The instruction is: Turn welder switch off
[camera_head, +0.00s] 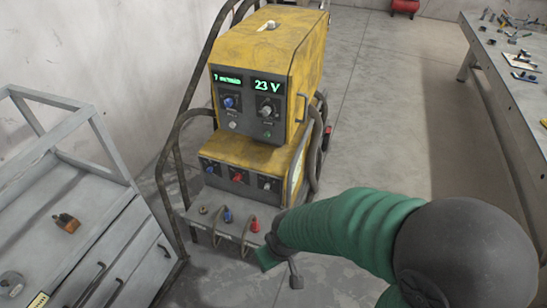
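The yellow welder (262,60) stands upright in the middle of the view. Its green displays are lit; the right one reads 23 V. I cannot tell which control is the switch. My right arm comes in from the lower right in a green sleeve. My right gripper (281,265) is low, in front of the welder's lower right corner, below the panels and seemingly apart from them. Its finger opening is unclear. My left gripper is out of view.
The welder's lower yellow unit (243,170) has several knobs, with cable plugs (254,225) below. Dark tubular rails flank the welder. A grey drawer cabinet (105,250) is at the left. A workbench (500,75) with tools is at the right. The floor between is clear.

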